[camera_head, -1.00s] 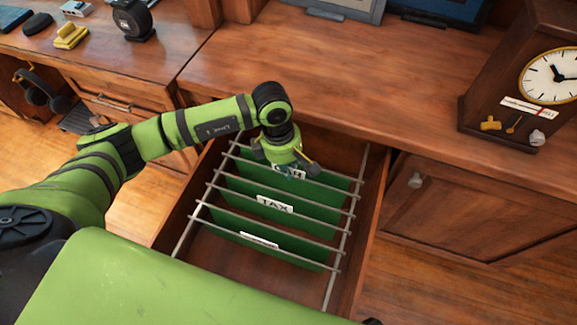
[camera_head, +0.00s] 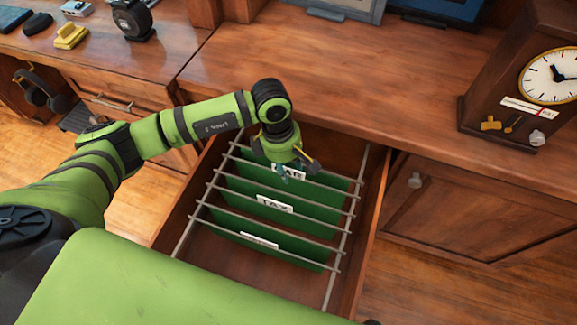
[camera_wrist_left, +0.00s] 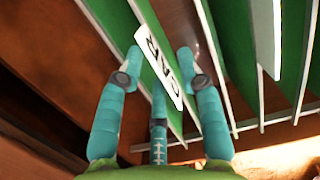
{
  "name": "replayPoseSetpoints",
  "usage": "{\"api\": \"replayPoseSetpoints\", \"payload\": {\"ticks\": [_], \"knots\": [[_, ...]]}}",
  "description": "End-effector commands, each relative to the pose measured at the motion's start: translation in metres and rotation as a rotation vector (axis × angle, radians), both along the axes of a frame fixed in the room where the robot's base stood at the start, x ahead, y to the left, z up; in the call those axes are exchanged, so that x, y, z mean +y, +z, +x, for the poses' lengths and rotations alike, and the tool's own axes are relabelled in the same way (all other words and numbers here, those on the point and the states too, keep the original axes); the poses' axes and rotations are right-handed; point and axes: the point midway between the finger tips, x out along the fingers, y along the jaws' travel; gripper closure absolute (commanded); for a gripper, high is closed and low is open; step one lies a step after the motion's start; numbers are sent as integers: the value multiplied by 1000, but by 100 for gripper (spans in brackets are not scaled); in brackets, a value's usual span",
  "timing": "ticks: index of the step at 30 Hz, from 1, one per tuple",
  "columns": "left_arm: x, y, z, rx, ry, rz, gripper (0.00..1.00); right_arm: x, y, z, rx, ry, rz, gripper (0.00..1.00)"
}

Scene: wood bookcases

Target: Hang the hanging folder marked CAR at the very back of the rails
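The green CAR folder (camera_head: 325,181) hangs farthest back of the folders in the open drawer, its rods across the two side rails (camera_head: 345,230). Its white label (camera_wrist_left: 158,62) reads CAR in the wrist view and is partly covered in the head view. My left gripper (camera_head: 297,172) is over this folder, pointing down. In the wrist view its teal fingers (camera_wrist_left: 158,68) stand apart on both sides of the label, with gaps to it. The TAX folder (camera_head: 315,217) hangs in front of it. My right gripper is out of view.
A front folder with an unreadable label (camera_head: 260,240) hangs nearest me. The wooden drawer wall (camera_head: 372,235) encloses the rails. The desk top (camera_head: 330,75) lies close behind the gripper. A clock (camera_head: 545,75) stands on it at right.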

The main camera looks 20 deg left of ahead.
Motion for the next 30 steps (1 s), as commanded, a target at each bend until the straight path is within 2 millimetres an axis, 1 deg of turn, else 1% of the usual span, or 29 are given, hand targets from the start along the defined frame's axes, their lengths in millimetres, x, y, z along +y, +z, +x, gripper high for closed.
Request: {"api": "replayPoseSetpoints", "payload": {"ticks": [9,12,15,18,21,30], "knots": [[11,65,2,-7,-1,2,63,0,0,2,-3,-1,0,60],[13,84,2,-6,1,1,63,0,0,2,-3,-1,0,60],[15,98,1,-5,0,2,63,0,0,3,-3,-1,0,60],[17,107,1,-4,1,1,63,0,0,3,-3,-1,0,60],[17,111,1,-2,0,1,63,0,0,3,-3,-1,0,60],[17,111,1,-2,0,1,63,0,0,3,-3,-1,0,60]]}}
